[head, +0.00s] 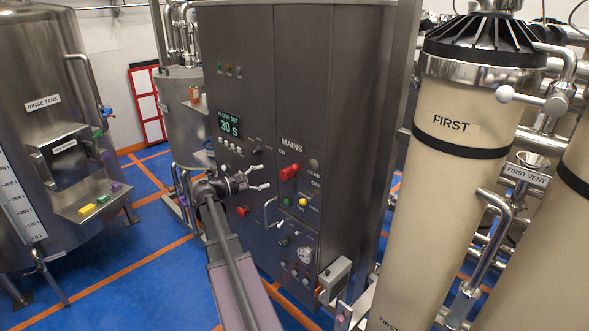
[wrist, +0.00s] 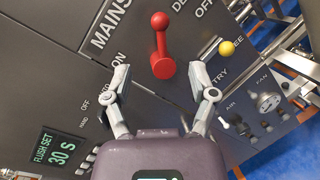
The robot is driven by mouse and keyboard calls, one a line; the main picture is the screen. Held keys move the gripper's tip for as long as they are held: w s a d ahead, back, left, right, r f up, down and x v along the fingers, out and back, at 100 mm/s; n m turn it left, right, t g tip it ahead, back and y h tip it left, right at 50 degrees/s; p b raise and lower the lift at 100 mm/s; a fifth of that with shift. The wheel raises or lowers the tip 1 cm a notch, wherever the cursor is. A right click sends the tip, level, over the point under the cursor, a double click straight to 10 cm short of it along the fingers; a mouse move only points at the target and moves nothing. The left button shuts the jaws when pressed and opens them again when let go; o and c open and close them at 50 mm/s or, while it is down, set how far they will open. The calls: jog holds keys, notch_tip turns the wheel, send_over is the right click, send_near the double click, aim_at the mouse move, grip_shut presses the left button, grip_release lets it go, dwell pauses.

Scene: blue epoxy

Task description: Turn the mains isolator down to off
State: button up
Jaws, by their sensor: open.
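The mains isolator's red lever (head: 289,172) is on the dark cabinet, below the MAINS and ON lettering. DEAD and OFF lettering is to its right. In the wrist view the lever (wrist: 161,44) has a round knob at the picture's top and a thicker end lower down. My gripper (head: 263,178) is open and empty, left of the lever in the head view. In the wrist view my gripper (wrist: 160,75) has its fingers spread either side of the lever's thicker end. No contact shows; the depth gap is hard to tell.
A yellow knob (wrist: 227,48) is near the right finger in the wrist view. A green knob (head: 287,201), a pull handle (head: 270,213) and a red button (head: 242,211) are near my gripper. The beige FIRST column (head: 455,190) stands right of the cabinet.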

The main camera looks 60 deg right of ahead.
aim_at(291, 169)
jog(key=x, duration=1.2)
jog(key=shift+d, duration=0.1)
grip_shut()
